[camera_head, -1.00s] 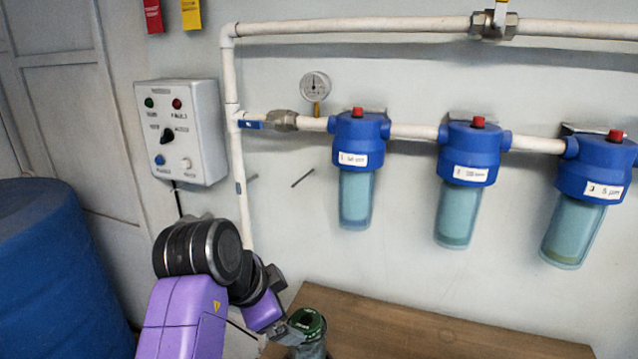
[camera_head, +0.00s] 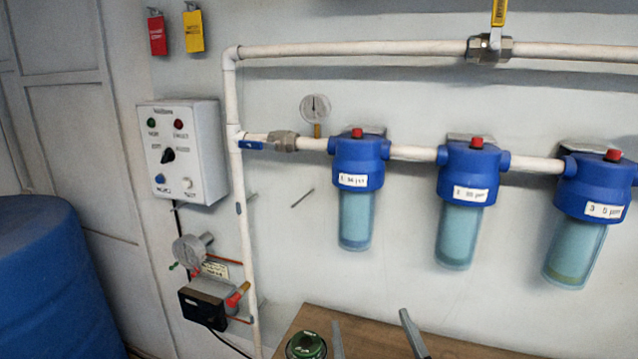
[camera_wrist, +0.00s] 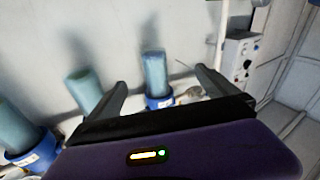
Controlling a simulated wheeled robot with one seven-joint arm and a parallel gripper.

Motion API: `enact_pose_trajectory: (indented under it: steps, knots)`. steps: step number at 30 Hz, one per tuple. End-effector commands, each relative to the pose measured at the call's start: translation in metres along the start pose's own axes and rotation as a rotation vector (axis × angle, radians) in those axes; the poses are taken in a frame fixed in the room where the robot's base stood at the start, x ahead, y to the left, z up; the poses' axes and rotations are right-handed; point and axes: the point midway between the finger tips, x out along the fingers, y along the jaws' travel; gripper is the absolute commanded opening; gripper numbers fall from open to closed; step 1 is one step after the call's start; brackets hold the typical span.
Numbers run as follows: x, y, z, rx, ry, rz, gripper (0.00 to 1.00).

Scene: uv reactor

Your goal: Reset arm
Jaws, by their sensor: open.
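My gripper (camera_head: 371,318) shows only as two grey fingers at the bottom edge of the head view, in front of the wooden table top. The fingers stand wide apart with nothing between them. In the wrist view my gripper (camera_wrist: 160,78) is also open and empty, facing the wall with the filters, which appear upside down. The rest of my arm is out of the head view.
A green-topped object (camera_head: 306,346) stands on the wooden table (camera_head: 450,345), left of the fingers. Three blue filter housings (camera_head: 360,160) hang on the wall. A control box (camera_head: 182,150), gauge assembly (camera_head: 208,285) and blue barrel (camera_head: 50,275) are left.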

Motion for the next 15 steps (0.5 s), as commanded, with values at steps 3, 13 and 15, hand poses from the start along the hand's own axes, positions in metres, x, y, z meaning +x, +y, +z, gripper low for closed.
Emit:
enact_pose_trajectory:
  steps: [3,13,15]
  knots:
    - [-0.044,0.009,0.014,-0.064,0.028,-0.056,0.98]
    - [-0.171,0.025,0.033,-0.111,0.052,-0.15,0.98]
    - [-0.197,0.029,0.034,-0.102,0.044,-0.155,0.98]
